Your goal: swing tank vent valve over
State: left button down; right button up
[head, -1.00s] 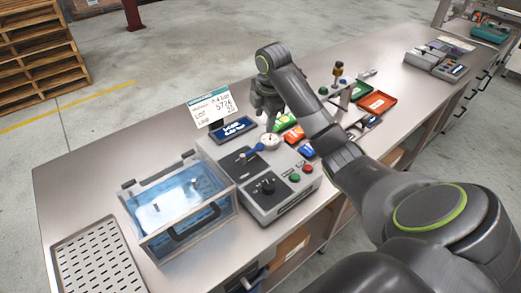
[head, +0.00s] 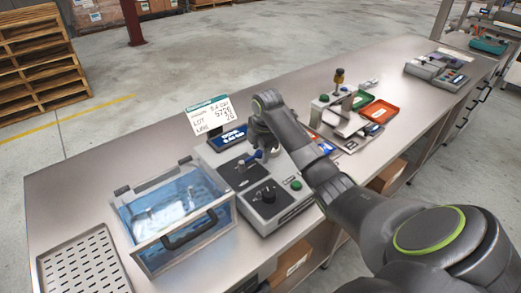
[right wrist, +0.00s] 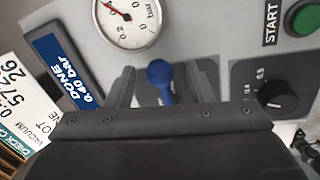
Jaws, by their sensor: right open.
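The vent valve is a blue lever (head: 247,157) on the top of a grey control box (head: 268,207). In the right wrist view the blue lever (right wrist: 161,78) stands between the two fingers of my right gripper (right wrist: 165,88). The fingers are open, one on each side of the lever, with a visible gap on the right; contact on the left is unclear. In the head view my right gripper (head: 262,148) is down over the box's far part. The clear tank (head: 225,208) with bluish water and a black handle stands left of the box. My left gripper is not in view.
A display (right wrist: 70,68) reads DONE 0.40 bar, beside a round gauge (right wrist: 128,18). The box also has a black knob (right wrist: 278,97) and a green START button (right wrist: 304,19). A lot sign (head: 210,117) stands behind. A perforated tray (head: 85,265) lies at left; coloured bins (head: 378,111) sit right.

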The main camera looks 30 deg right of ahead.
jog(key=shift+f, duration=0.2)
grip_shut()
jog(key=shift+d, duration=0.1)
